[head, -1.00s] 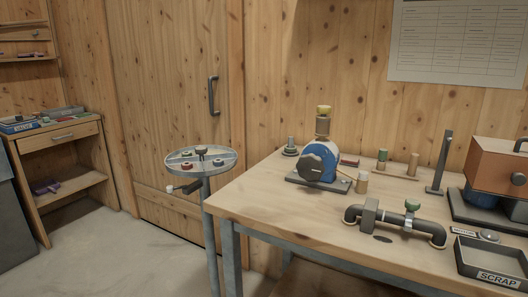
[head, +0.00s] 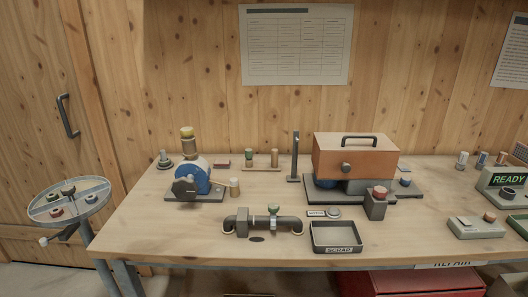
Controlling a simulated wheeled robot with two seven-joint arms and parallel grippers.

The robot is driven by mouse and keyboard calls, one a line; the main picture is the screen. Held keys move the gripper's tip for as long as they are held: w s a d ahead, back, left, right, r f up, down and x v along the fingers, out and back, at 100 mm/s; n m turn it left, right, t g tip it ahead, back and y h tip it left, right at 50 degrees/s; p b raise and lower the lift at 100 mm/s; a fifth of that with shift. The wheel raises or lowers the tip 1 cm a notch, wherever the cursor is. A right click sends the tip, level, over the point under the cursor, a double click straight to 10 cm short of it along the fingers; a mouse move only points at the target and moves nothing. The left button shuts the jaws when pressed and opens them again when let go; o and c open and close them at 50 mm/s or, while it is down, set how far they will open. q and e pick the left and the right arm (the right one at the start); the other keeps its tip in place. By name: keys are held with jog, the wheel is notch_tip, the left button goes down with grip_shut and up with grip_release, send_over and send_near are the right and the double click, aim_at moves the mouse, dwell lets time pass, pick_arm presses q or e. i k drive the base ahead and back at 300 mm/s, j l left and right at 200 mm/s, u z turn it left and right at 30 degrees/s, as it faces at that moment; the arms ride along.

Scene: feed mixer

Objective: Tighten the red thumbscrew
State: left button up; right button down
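A small red-topped knob (head: 380,190) sits on a dark grey block in front of the orange-brown box at the right of the bench; it may be the red thumbscrew. Small round knobs, one of them reddish (head: 57,212), also lie on the round stand tray (head: 88,187) at the left. I cannot tell at this size which is a thumbscrew, or how far any is screwed in. Neither of my grippers shows in the head view.
The wooden bench (head: 150,225) carries a blue pump (head: 197,178), a dark pipe with a green-topped valve (head: 273,210), a SCRAP tray (head: 337,250), an orange-brown box (head: 352,158) and a READY display (head: 507,180). A red cabinet (head: 410,283) is beneath. The bench's front left is clear.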

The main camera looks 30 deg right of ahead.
aim_at(381, 192)
jog(key=z, duration=1.55)
jog(key=i+l+u, duration=0.1)
jog(key=l+u, duration=0.45)
jog(key=u, duration=0.15)
jog(key=i+l+u, duration=0.1)
jog(key=l+u, duration=0.25)
